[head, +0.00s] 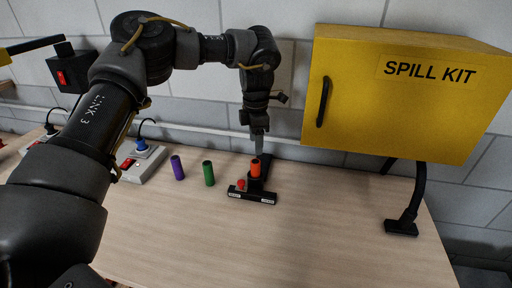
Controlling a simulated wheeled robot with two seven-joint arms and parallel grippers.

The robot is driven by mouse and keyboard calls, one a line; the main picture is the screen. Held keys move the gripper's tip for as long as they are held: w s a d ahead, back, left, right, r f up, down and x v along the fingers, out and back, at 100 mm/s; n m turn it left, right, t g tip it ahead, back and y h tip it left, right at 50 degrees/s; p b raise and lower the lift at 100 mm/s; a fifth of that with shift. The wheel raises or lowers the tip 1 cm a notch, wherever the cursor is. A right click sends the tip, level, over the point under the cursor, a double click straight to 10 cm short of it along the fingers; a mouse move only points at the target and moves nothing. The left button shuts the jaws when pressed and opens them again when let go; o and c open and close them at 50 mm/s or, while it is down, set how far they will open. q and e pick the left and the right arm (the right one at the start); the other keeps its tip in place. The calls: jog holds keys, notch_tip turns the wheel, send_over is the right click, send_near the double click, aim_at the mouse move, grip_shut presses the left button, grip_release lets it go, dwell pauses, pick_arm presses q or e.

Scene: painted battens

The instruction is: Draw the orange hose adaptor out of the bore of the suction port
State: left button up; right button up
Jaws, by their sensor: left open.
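The orange hose adaptor (256,168) stands upright in the dark suction port (262,186), with its upper part showing above the bore. The port sits on a black base with pale labels, and a red knob (241,184) is at its left. My left gripper (259,150) points down just above and behind the adaptor. It is open, and its fingers look close to the adaptor's top; I cannot tell whether they touch it. How deep the adaptor sits in the bore is hidden. My right gripper is not in view.
A green cylinder (209,174) and a purple cylinder (177,168) stand left of the port. A power strip (142,160) with a blue plug lies farther left. A yellow spill kit cabinet (345,110) hangs at the right above a black stand (402,226). The front of the table (300,245) is clear.

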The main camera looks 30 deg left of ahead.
aim_at(255, 161)
pick_arm(q)
jog(key=shift+f, duration=0.1)
jog(key=shift+s+a+f, duration=0.1)
jog(key=shift+f, duration=0.05)
notch_tip(255, 161, down, 10)
jog(key=p, duration=0.2)
jog(key=shift+f+p, duration=0.25)
jog(key=shift+p, duration=0.05)
jog(key=c, duration=1.1)
jog(key=shift+o, duration=0.2)
jog(key=shift+r+p, duration=2.35)
jog(key=shift+r, duration=0.6)
